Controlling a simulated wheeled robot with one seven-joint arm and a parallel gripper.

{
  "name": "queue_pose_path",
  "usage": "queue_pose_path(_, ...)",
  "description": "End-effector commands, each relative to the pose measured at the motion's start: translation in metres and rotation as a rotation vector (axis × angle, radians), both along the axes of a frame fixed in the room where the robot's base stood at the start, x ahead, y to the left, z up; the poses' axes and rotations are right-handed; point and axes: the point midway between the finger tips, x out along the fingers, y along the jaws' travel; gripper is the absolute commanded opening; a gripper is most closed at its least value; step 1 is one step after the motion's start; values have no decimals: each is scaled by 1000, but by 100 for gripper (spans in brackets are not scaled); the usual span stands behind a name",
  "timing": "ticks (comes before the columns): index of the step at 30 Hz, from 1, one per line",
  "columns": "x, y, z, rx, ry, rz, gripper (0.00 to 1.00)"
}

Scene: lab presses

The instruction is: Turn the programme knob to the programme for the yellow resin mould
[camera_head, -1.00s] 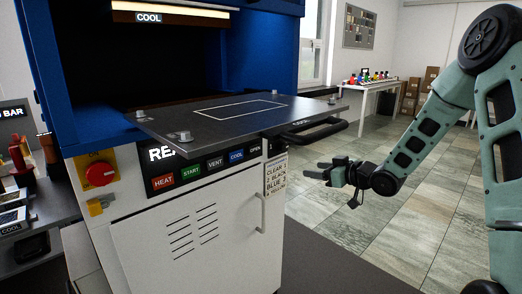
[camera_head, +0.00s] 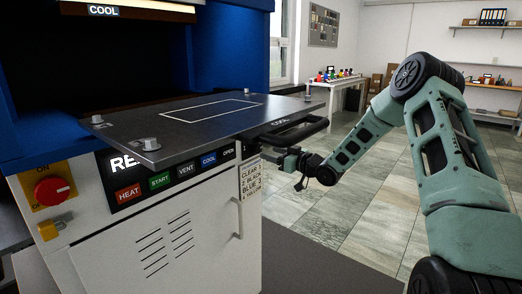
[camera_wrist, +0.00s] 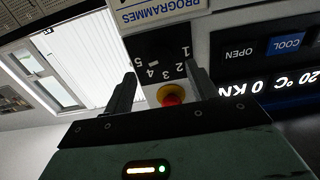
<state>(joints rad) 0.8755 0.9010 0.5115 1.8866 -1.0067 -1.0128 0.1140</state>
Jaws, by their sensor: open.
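The programme dial (camera_wrist: 158,50) is a black plate with white numbers 1 to 5, upside down in the wrist view.
A red button on a yellow collar (camera_wrist: 171,95) shows between my fingers. The platen (camera_head: 200,120) sticks out with its black handle (camera_head: 295,133) just above my gripper. A red switch (camera_head: 52,191) is at left. The tiled floor (camera_head: 375,195) at right is clear.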

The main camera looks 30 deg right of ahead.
Motion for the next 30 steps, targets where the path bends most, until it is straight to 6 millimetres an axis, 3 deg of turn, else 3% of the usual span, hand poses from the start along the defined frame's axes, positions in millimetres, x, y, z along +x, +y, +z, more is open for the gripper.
queue_pose_path(3, 22, 9, 1, 2, -2, 1, 58)
queue_pose_path(9, 46, 17, 0, 0, 0, 1, 58)
queue_pose_path(22, 53, 19, 0, 0, 0, 0, 58)
queue_pose_path(27, 53, 19, 0, 0, 0, 0, 13)
queue_pose_path(30, 53, 19, 0, 1, 0, 0, 13)
